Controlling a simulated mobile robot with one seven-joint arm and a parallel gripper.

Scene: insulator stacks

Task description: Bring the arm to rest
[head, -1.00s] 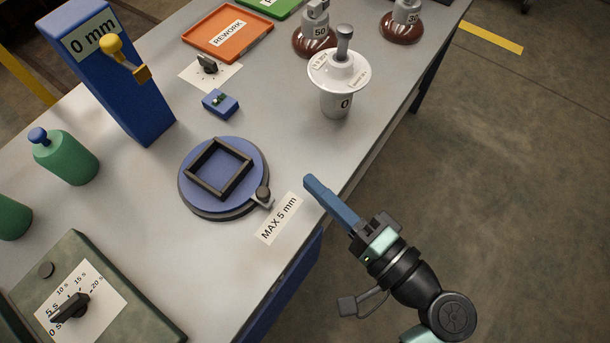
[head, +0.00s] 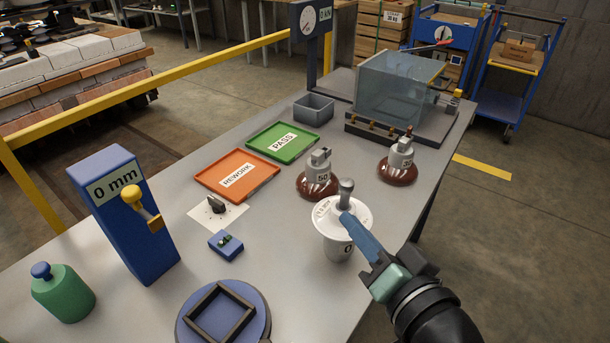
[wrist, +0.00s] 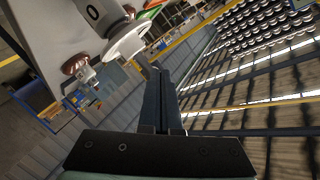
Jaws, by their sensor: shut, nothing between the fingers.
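My gripper (head: 349,222) has long blue fingers pressed together, with nothing between them. In the head view it reaches up from the lower right, and its tips overlap the white insulator marked 0 (head: 337,248), just below the grey pin on top. Whether they touch it I cannot tell. In the wrist view the shut fingers (wrist: 152,72) point away from me, and the white insulator (wrist: 125,47) appears just beyond and left of their tips.
Two brown-based insulators (head: 318,186) (head: 398,165) stand farther back on the grey table (head: 285,290). An orange REWORK tray (head: 225,168), a green PASS tray (head: 302,134), a blue 0 mm post (head: 128,222) and a clear box (head: 395,85) are there too. Open floor lies right.

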